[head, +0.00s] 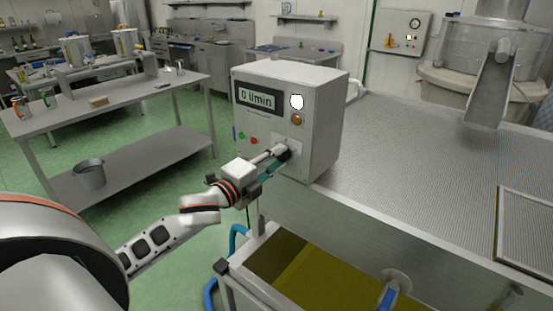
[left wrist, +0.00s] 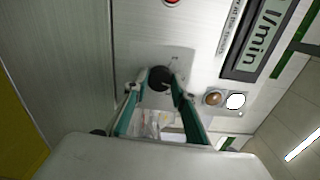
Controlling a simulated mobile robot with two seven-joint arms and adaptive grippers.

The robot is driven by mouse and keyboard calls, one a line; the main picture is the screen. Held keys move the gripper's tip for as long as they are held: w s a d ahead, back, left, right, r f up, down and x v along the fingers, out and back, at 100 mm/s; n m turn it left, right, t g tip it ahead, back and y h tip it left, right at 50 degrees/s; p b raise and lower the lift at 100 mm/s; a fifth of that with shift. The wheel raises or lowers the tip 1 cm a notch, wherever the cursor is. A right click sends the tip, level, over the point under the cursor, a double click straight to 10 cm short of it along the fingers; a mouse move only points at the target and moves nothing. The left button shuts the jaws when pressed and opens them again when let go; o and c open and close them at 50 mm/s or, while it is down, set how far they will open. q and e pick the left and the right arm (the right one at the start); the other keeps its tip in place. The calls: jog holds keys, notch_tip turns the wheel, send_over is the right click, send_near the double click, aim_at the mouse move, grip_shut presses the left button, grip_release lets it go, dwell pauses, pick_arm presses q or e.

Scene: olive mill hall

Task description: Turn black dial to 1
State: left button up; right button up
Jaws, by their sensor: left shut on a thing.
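The black dial (left wrist: 159,78) sits on a light plate on the front of a grey control box (head: 318,95). My left gripper (head: 283,153) reaches the lower part of the box front and is shut on the dial. In the left wrist view, its two green fingers (left wrist: 160,90) lie on either side of the dial. In the head view the gripper mostly hides the dial. The numbers around the dial are too small to read. The display (head: 258,98) above reads 0 l/min. My right gripper is not in view.
The box front also carries a white lamp (head: 297,102), an amber lamp (head: 297,119), a green button (head: 242,135) and a red button (head: 254,141). A perforated metal table (head: 400,140) is at the right. A tank of yellow-green liquid (head: 320,280) stands below.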

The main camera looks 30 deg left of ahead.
pick_arm(q)
jog(key=n, duration=1.1)
jog(key=shift+n, duration=2)
jog(key=o, duration=1.1)
jog(key=s, duration=0.8)
jog(key=s+a, duration=0.1)
jog(key=s, duration=0.3)
